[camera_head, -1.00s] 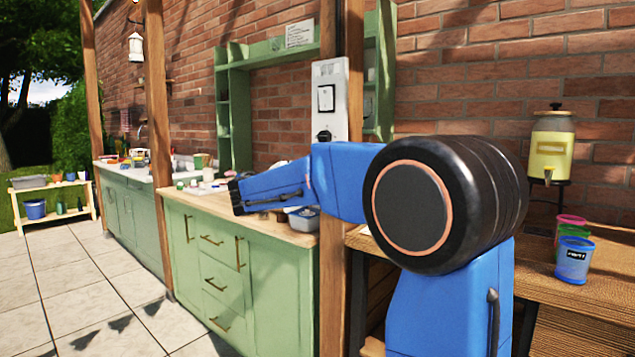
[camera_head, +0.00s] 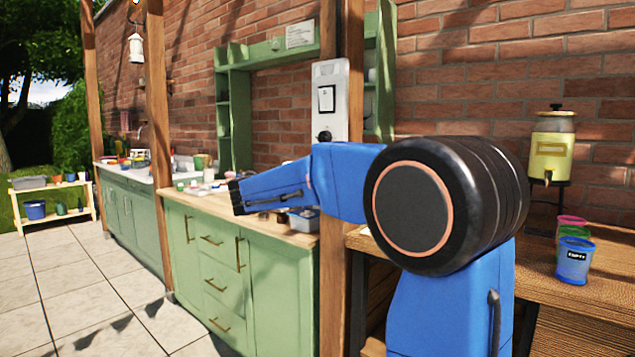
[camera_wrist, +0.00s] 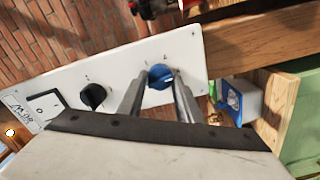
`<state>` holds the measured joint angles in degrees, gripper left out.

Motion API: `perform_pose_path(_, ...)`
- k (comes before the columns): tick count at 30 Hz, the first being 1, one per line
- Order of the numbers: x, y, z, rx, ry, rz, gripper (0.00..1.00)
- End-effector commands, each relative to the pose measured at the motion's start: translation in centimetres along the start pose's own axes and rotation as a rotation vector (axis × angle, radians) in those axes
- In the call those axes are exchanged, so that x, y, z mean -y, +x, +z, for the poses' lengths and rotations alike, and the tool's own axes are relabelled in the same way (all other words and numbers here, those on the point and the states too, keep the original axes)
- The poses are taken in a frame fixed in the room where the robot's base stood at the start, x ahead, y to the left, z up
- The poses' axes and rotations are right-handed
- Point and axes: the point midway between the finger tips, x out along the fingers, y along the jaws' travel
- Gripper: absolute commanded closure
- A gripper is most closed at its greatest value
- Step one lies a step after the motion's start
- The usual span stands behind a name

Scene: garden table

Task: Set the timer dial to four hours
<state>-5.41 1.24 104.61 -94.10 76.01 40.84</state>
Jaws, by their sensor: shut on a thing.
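A white control panel (camera_wrist: 128,70) fills the middle of the wrist view and lies tilted there. It carries a blue dial (camera_wrist: 159,75) and a black dial (camera_wrist: 93,96). My gripper (camera_wrist: 160,88) has its two metal fingers closed on either side of the blue dial. The marks around both dials are too small to read, and the fingers hide part of the blue dial's rim. In the head view the panel (camera_head: 341,90) hangs on a wooden post, with its black dial (camera_head: 324,136) visible. My gripper and the blue dial are hidden behind my arm there.
A rocker switch (camera_wrist: 42,107) sits at the panel's far end. A blue and white socket box (camera_wrist: 238,100) is right of the panel in the wrist view. A green cabinet (camera_head: 240,270) and a wooden table (camera_head: 560,300) with a drink dispenser (camera_head: 551,150) stand near my arm.

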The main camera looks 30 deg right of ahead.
Motion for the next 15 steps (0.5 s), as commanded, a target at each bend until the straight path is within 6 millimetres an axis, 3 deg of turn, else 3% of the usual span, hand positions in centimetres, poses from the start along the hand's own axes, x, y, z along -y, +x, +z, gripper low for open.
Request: perform_pose_path(15, 0.11, -0.02, 0.12, 0.003, 0.166, -0.002, 0.91)
